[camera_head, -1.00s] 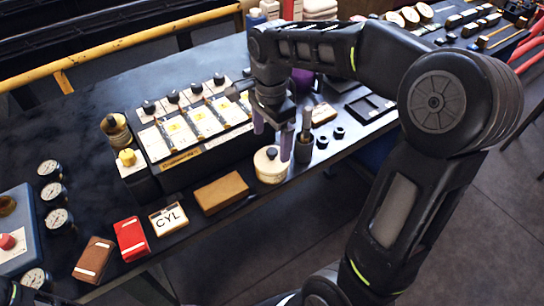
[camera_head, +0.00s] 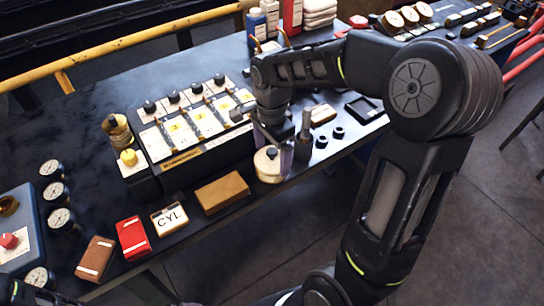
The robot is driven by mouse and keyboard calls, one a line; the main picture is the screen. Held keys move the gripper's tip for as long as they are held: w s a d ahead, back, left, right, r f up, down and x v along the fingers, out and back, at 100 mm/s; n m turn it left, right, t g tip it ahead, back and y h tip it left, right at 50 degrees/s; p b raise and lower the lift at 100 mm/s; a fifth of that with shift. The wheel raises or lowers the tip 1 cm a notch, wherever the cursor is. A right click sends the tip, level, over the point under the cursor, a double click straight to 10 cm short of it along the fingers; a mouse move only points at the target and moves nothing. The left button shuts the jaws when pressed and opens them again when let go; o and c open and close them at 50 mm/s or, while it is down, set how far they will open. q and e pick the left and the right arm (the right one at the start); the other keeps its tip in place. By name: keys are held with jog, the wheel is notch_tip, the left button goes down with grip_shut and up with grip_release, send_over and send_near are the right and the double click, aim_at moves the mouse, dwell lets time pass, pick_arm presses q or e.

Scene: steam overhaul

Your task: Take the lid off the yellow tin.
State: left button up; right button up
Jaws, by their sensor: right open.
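The yellow tin (camera_head: 268,173) is a pale cream-yellow round tin near the front edge of the bench. Its lid has a small dark knob (camera_head: 271,153) on top and sits on the tin. My right gripper (camera_head: 272,146) points down over the tin with its jaws open. One finger is behind and left of the knob and the other is at the right side of the lid. I cannot tell whether either finger touches the lid.
A raised panel with cards and black knobs (camera_head: 190,135) stands behind and left.

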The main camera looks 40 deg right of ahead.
aim_at(272, 151)
jog(key=shift+c, duration=0.2)
jog(key=c, duration=1)
notch_tip(272, 151, up, 10)
jog(key=shift+r+b, duration=0.1)
jog(key=shift+b, duration=0.3)
